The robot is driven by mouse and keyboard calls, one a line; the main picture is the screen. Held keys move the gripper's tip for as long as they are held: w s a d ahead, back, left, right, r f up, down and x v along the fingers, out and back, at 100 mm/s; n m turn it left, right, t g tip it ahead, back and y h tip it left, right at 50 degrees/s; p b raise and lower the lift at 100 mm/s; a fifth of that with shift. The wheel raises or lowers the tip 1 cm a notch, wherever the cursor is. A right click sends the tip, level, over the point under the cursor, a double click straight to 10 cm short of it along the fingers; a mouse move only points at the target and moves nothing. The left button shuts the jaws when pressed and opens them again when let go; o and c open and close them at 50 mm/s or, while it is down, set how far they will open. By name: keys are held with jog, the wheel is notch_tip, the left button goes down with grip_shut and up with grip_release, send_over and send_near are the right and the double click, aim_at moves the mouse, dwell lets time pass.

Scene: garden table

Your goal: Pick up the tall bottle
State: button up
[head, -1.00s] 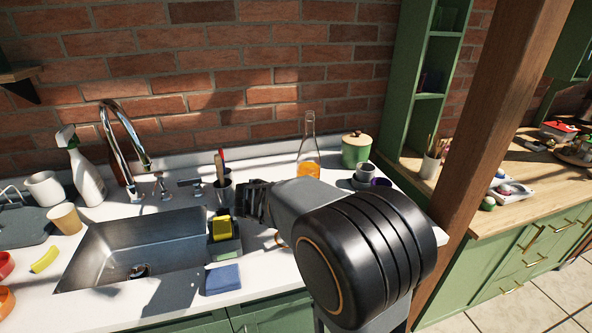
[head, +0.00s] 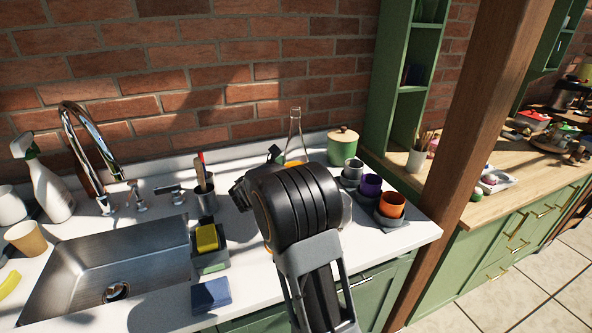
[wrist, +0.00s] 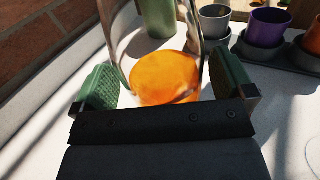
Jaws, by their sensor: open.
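The tall bottle (head: 295,126) is clear glass with a narrow neck and orange liquid low inside. It stands upright on the white counter near the brick wall. In the head view my arm hides its lower part. In the wrist view its orange liquid (wrist: 165,78) shows between the two green finger pads, and its neck is out of frame. My gripper (wrist: 168,84) is open, with one finger on each side of the bottle. A gap shows between the right finger and the bottle; I cannot tell whether the left one touches.
A green lidded canister (head: 343,148) stands behind the bottle to the right. Grey (head: 353,170), purple (head: 371,185) and orange (head: 391,206) pots stand right of it. To the left are a utensil cup (head: 205,196), a yellow sponge (head: 207,238) and the sink (head: 120,260).

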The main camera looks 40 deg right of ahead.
jog(key=shift+w+d, duration=0.1)
jog(key=shift+d, duration=0.4)
jog(key=shift+c, duration=0.3)
jog(key=c, duration=1.3)
jog(key=shift+r, duration=0.1)
jog(key=shift+c, duration=0.2)
